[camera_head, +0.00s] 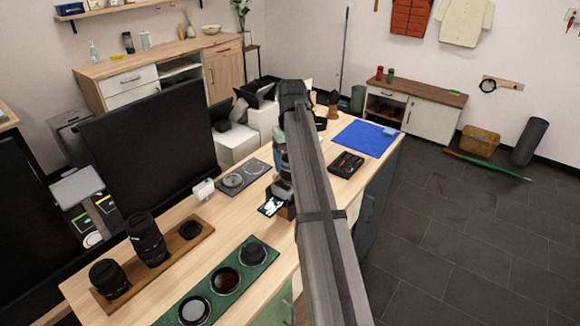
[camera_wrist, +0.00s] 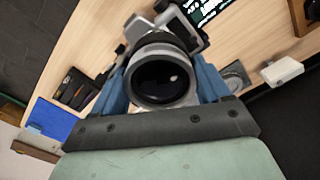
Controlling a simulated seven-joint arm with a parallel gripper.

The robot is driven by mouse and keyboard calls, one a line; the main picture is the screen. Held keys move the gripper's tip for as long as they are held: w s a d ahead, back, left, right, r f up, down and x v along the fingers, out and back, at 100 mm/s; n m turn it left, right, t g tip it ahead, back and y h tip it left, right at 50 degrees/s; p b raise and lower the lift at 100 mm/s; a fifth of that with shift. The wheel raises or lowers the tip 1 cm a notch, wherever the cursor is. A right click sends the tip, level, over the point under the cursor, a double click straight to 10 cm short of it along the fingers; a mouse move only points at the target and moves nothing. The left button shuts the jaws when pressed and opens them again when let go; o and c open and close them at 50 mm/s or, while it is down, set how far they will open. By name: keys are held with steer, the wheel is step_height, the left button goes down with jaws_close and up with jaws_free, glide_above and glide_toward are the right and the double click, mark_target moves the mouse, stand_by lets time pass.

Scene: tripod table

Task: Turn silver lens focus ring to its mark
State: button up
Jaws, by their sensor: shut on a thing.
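In the wrist view, a camera with a silver lens (camera_wrist: 187,91) faces me, its dark front glass in the middle of the picture. The silver focus ring goes around the lens barrel. My gripper (camera_wrist: 163,92) is shut on the lens, one blue finger on each side of the ring. No mark on the ring can be made out. In the head view my own arm hides most of the camera; a small part with its lit screen (camera_head: 271,206) shows at the arm's left edge.
A wooden board (camera_head: 116,291) with black lenses and a green tray (camera_head: 172,316) with round filters lie at the table's near end. A grey plate (camera_head: 229,189), a white block (camera_head: 203,190), a black tray (camera_head: 346,164) and a blue cloth (camera_head: 363,139) lie around the camera.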

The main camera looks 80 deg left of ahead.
stand_by(0.3)
steer(key=shift+n, duration=1)
steer(key=o, duration=0.6)
steer(key=shift+r, duration=0.1)
steer(key=shift+r, duration=3.95)
